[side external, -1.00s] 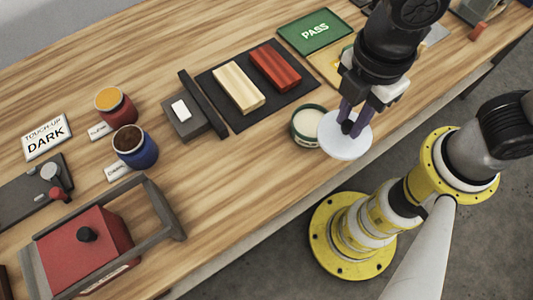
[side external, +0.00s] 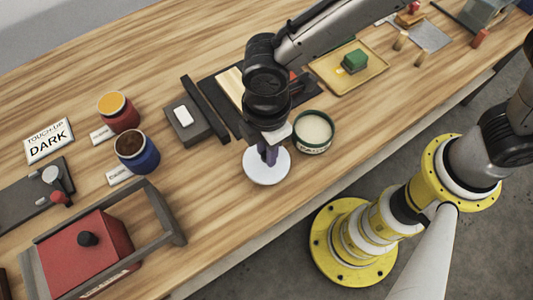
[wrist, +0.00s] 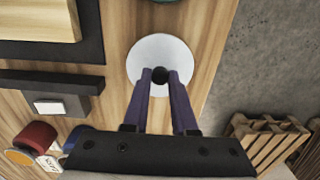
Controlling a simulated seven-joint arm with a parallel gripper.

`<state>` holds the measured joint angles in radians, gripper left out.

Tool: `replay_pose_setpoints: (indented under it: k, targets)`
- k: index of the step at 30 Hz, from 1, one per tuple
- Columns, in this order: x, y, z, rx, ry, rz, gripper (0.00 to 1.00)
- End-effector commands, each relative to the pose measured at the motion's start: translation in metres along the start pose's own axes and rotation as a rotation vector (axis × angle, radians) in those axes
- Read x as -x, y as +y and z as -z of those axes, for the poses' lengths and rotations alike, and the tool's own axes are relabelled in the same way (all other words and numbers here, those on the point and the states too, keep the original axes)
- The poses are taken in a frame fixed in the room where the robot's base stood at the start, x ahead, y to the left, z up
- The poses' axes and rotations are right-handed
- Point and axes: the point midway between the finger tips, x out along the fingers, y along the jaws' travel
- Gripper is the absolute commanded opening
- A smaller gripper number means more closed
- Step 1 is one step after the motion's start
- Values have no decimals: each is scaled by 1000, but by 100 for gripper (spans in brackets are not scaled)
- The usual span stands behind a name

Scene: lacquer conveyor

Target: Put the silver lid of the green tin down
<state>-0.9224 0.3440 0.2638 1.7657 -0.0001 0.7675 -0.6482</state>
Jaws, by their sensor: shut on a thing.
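The silver lid (side external: 267,170) is a pale round disc with a dark knob. My gripper (side external: 268,154) is shut on the knob from above, and the lid is level. In the wrist view the fingers (wrist: 160,78) close on the knob, with the lid (wrist: 158,50) beneath. The lid is over bare wood near the bench's front edge; I cannot tell whether it touches. The green tin (side external: 313,146) stands open just right of the lid, apart from it, with pale contents showing.
A grey block with a white piece (side external: 184,117) and a dark mat (side external: 215,88) lie behind. Blue (side external: 143,158) and red (side external: 124,118) pots stand left. A red box in a grey frame (side external: 98,240) is at front left. Bare wood surrounds the lid.

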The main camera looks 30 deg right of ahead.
Motion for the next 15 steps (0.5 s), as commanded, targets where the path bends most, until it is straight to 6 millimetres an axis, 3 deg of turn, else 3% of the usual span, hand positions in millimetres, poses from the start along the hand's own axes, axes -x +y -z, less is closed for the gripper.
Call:
replay_pose_setpoints:
  k: [6,15]
  targets:
    - [-29,0,0,0,-3,2,0]
    - [-32,0,0,0,-1,0,0]
